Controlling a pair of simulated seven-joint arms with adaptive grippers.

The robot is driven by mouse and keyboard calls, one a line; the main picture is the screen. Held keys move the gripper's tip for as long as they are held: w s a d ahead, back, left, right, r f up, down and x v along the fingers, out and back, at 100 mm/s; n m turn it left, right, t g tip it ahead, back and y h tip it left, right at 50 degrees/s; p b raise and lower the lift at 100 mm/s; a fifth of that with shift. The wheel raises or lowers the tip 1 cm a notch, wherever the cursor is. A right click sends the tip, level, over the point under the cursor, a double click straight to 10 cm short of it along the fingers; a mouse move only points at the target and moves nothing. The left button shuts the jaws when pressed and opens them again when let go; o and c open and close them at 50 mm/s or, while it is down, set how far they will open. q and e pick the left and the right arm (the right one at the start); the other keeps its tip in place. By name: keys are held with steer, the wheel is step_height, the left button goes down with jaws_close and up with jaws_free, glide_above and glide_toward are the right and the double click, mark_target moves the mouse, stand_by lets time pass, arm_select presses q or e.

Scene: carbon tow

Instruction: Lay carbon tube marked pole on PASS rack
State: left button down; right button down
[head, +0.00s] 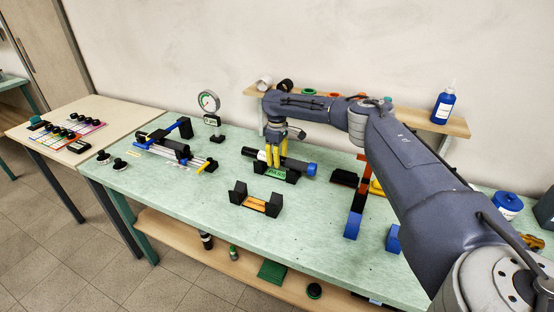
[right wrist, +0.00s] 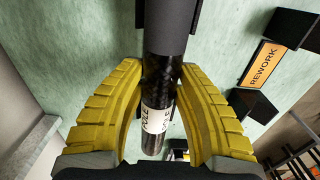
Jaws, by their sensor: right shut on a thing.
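The carbon tube (head: 297,166) is black, with a white label marked POLE that shows in the right wrist view (right wrist: 156,122). In the head view it lies lengthwise along the PASS rack (head: 275,171), a black rack with a green label. I cannot tell whether the tube touches its supports. My right gripper (head: 276,160) points down from above and is shut on the tube; its yellow fingers stand either side of the tube in the right wrist view (right wrist: 160,105). My left gripper is not in view.
The REWORK rack (head: 255,204), with an orange label, stands empty in front. A dial gauge (head: 209,103) stands behind to the left, near a fixture (head: 168,147) with rods. An orange and blue stand (head: 356,197) is at right.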

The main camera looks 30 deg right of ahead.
steer(key=shift+f, duration=0.6)
steer(key=shift+c, duration=1.6)
jaws_free()
steer(key=shift+r, duration=0.1)
steer(key=shift+r, duration=3.4)
